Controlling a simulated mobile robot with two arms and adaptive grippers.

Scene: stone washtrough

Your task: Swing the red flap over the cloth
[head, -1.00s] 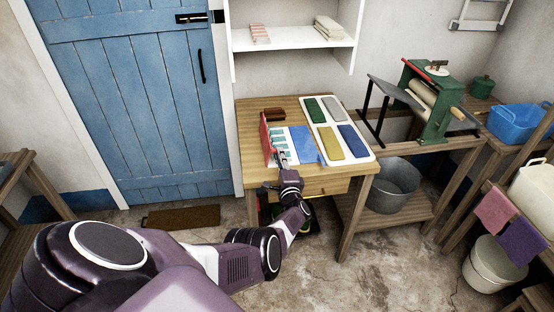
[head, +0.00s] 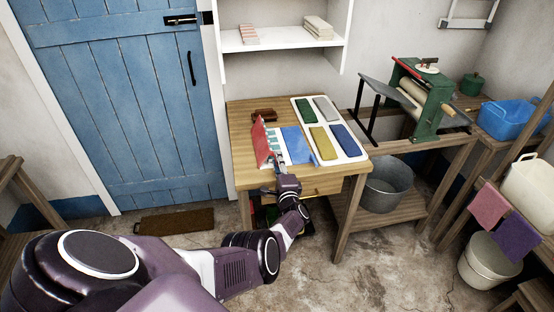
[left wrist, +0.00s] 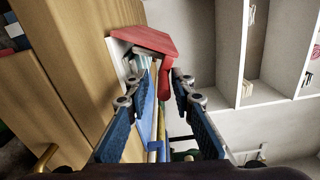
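The red flap (head: 262,142) stands steeply tilted at the left side of a pale board on the wooden table. In the left wrist view the flap (left wrist: 148,40) is ahead, with a red tab (left wrist: 165,80) reaching down between my fingertips. A strip of the cloth (left wrist: 160,125) shows below, partly hidden by the fingers. My left gripper (head: 280,163) is at the board's front edge; in the left wrist view its fingers (left wrist: 164,76) are apart on either side of the tab, without a clear grip. My right gripper is out of view.
A white tray (head: 330,103) with green, grey, yellow and blue pieces lies right of the cloth. A brown block (head: 264,115) sits behind the flap. A green mangle (head: 428,110) stands further right. A white shelf (head: 285,42) hangs above the table.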

